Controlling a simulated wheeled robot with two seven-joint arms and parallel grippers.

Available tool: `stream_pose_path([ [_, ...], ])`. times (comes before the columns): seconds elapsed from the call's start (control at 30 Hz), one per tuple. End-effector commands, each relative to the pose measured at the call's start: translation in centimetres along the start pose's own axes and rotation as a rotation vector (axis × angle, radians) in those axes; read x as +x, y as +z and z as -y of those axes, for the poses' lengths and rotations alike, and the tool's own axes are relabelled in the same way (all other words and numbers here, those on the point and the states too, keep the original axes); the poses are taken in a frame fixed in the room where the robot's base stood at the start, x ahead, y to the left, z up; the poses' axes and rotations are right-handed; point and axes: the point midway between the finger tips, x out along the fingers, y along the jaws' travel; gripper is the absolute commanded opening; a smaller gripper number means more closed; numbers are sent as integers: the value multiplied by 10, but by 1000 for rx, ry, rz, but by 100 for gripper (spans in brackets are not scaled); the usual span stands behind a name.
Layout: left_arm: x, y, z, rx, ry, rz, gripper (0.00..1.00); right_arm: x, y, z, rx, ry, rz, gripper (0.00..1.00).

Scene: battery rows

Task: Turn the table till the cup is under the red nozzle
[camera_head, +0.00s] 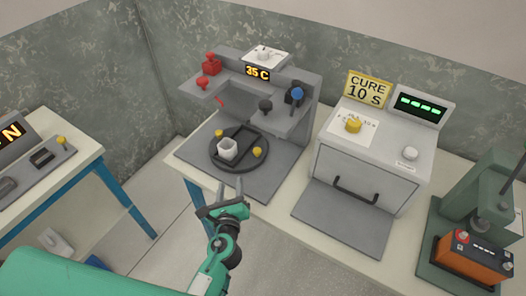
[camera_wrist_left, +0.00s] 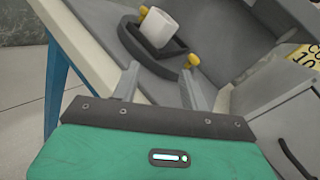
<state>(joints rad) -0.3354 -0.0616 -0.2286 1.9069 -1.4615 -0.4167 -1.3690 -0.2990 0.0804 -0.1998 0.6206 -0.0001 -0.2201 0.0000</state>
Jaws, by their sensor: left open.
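Two yellow knobs stand on the turntable's rim, one (camera_head: 219,132) at the back left and one (camera_head: 257,152) at the right front. The red nozzle (camera_head: 202,84) hangs under the machine's left shelf, below a red fitting. My left gripper (camera_head: 230,184) is open and empty in front of the turntable, apart from cup and knobs. The right gripper is not in view.
A grey curing box (camera_head: 365,160) with a handle stands to the right. A green press (camera_head: 475,205) with an orange battery (camera_head: 472,258) is at the far right. The table's front edge lies below the gripper.

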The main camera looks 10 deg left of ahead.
Motion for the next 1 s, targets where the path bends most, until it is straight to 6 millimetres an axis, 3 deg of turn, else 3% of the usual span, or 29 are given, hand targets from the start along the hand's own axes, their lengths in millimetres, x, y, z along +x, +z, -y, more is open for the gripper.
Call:
stream_pose_path([
  [0.1,4,-7,28,234,-100,20,45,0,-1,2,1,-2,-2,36],
  [0.3,6,-14,49,429,-178,41,45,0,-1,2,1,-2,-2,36],
  [0.53,27,-13,55,440,-182,43,45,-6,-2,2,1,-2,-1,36],
  [1.0,108,-14,69,437,-182,42,45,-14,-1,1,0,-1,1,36],
])
